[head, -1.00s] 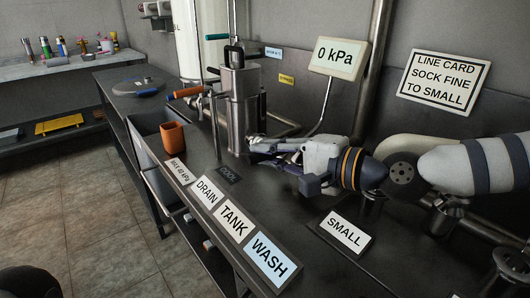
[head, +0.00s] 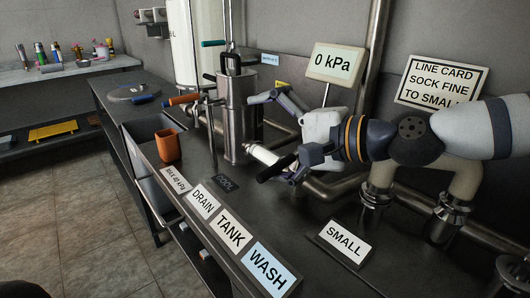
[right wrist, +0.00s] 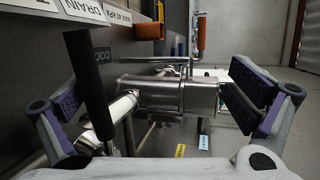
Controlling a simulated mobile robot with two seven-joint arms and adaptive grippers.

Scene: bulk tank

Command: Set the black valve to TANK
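The black valve's handle (head: 277,168) is a black bar at the end of a short white pipe piece (head: 261,154), beside the steel filter housing (head: 238,120). In the head view it slants down toward the lower left, on the side of the label cards. My right gripper (head: 272,136) is open wide, one finger above the pipe and the other by the handle. In the right wrist view the handle (right wrist: 91,90) lies between the spread fingers, nearer the left one; no grip on it shows. The TANK card (head: 231,234) sits between DRAIN (head: 203,204) and WASH (head: 269,271). My left gripper is out of view.
An orange cup (head: 167,146) stands at the bench's left edge. An orange-handled valve (head: 183,100) and a teal handle (head: 213,43) are farther back. A gauge sign (head: 335,64) reads 0 kPa. Steel pipes run behind my right gripper. A SMALL card (head: 344,242) lies in front.

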